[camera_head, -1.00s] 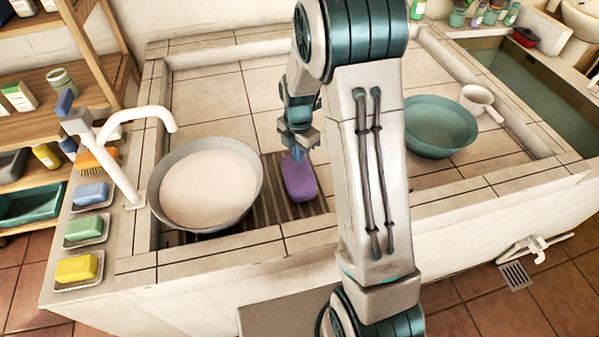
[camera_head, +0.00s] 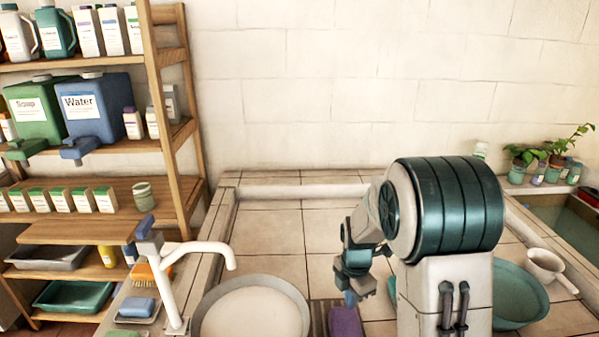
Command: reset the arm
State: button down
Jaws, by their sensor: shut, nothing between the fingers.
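My gripper (camera_head: 352,297) hangs at the end of my folded arm over the tiled basin counter, in the lower middle of the view. It is shut and empty. The purple sponge or soap block (camera_head: 346,322) lies just below it on the dark slatted rack (camera_head: 319,318), cut off by the bottom edge. I cannot tell the exact gap between the fingertips and the purple block. My arm hides part of the counter to the right.
A white basin (camera_head: 252,312) and white tap (camera_head: 184,262) stand to the left of my gripper. A teal bowl (camera_head: 519,295) and white dipper (camera_head: 546,265) are on the right. A wooden shelf (camera_head: 172,80) holds Soap and Water containers at left. Tiles behind the arm are clear.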

jog(key=s+r+m+t, duration=0.1)
jog(key=s+r+m, duration=0.6)
jog(key=s+m, duration=0.3)
jog(key=s+r+m+t, duration=0.1)
jog(key=s+r+m, duration=0.7)
jog(key=s+m, duration=0.3)
jog(key=shift+s+m+t, duration=0.25)
jog(key=shift+m+t, duration=0.15)
jog(key=shift+m, duration=0.6)
